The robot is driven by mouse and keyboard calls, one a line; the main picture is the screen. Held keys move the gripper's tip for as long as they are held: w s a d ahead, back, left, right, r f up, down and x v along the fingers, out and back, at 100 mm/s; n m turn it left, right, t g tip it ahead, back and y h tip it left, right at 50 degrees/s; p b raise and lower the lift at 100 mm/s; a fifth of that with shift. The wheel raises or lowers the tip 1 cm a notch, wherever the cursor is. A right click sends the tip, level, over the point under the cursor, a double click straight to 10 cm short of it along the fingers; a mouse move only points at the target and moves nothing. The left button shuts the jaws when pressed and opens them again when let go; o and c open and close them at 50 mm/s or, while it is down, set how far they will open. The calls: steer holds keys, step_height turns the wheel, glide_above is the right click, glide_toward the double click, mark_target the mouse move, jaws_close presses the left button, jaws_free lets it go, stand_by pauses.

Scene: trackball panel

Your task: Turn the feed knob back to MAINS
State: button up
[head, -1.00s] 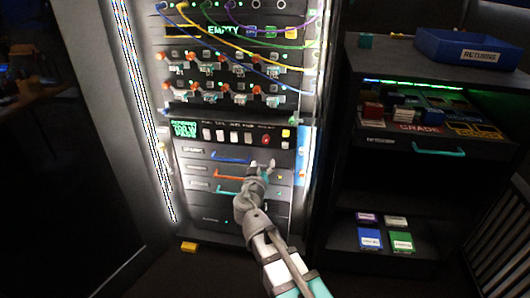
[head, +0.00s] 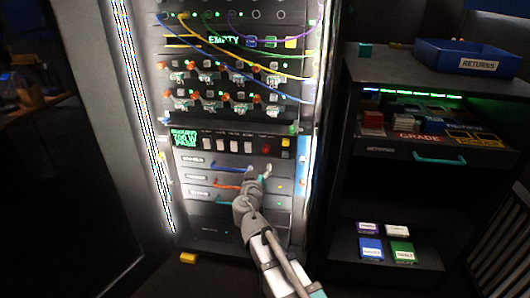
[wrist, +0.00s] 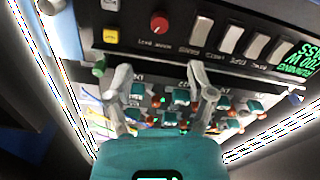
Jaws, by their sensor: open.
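A round red knob (head: 265,148) sits on the black control strip of the rack, right of the white switches. It also shows in the wrist view (wrist: 159,22), where the panel appears upside down. Its label is too blurred to read, so I cannot tell its setting or confirm it is the feed knob. My gripper (head: 258,170) is open and empty, just below the knob in the head view. In the wrist view its two fingers (wrist: 160,68) stand wide apart, with the knob beyond the gap between them. No contact with the knob shows.
A yellow button (wrist: 111,36) is beside the knob, and white switches (wrist: 231,39) are on its other side. Drawers with coloured handles (head: 228,169) lie below the strip. Cables (head: 220,50) hang above. A dark shelf with a blue bin (head: 468,57) stands right.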

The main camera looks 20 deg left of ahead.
mark_target(265, 151)
steer(key=x, duration=1)
steer(key=shift+w, duration=0.3)
jaws_close()
